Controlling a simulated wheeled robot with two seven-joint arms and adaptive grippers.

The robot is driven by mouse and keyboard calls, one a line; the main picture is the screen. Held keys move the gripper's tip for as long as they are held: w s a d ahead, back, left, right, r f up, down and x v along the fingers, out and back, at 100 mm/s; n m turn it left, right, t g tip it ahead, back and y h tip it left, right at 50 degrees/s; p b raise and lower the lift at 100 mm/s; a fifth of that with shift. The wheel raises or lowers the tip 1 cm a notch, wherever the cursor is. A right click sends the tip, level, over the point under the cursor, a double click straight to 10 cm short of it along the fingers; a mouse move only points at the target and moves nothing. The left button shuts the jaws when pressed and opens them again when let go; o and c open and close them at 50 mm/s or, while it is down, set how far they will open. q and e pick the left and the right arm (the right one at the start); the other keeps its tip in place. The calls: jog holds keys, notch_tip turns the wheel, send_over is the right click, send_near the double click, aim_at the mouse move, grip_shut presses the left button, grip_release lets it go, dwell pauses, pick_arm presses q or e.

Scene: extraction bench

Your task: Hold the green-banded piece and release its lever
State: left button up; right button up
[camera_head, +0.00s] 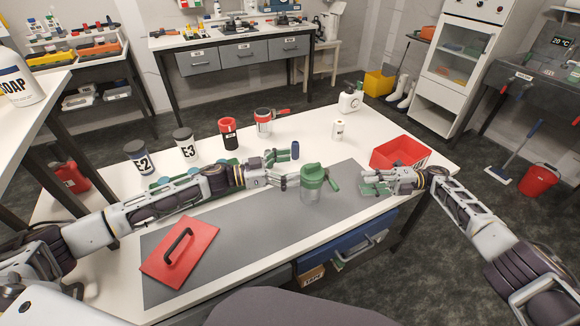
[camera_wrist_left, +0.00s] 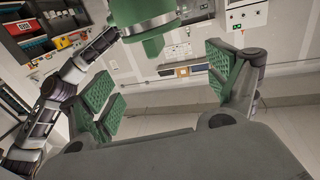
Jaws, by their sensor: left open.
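The green-banded piece (camera_head: 312,195) is a clear jar with a green top. It stands upright on the grey mat, and its green lever sticks out on the right side. My left gripper (camera_head: 289,169) is open just left of the piece, its fingers apart. In the left wrist view the green top (camera_wrist_left: 145,18) shows at the upper edge, ahead of the spread green finger pads of the left gripper (camera_wrist_left: 160,88). My right gripper (camera_head: 368,184) is right of the piece, apart from it; its finger gap is unclear.
A red-handled jar (camera_head: 263,124), a black jar with a red top (camera_head: 228,133), E3 (camera_head: 186,145) and E2 (camera_head: 138,157) stand behind. A red plate with a handle (camera_head: 180,252) lies front left. A red bin (camera_head: 401,152) stands right. The front mat (camera_head: 250,245) is clear.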

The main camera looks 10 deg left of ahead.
aim_at(306, 181)
pick_arm(q)
notch_tip(306, 181, down, 8)
jog(key=shift+f, duration=0.1)
jog(key=x, duration=0.5)
jog(key=shift+d+r, duration=0.15)
jog(key=shift+r, duration=0.05)
jog(key=shift+x, duration=1.1)
jog(key=c, duration=1.4)
